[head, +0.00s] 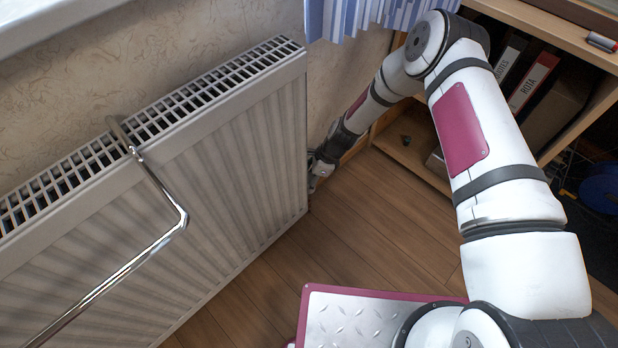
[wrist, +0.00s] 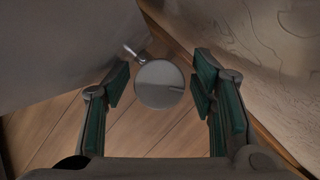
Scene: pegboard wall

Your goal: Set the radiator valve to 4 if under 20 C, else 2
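The white radiator (head: 215,165) stands along the wall and its right end faces my arm. My gripper (head: 318,168) is low beside that end, small and partly hidden by the radiator's edge in the head view. In the wrist view, a round, pale grey valve head (wrist: 160,76) shows between the two green-padded fingers of my gripper (wrist: 160,92). The fingers are open, with a gap visible on each side of it. A short metal pipe fitting (wrist: 131,52) is at its upper left. No number is readable on the valve head. No thermometer or temperature reading shows.
A chrome rail (head: 150,235) hangs over the radiator's front. The patterned wall (wrist: 270,60) is close on the right in the wrist view. A shelf with binders (head: 530,80) stands at the right, and a blue striped curtain (head: 345,15) hangs above. Wooden floor (head: 370,225) is open below.

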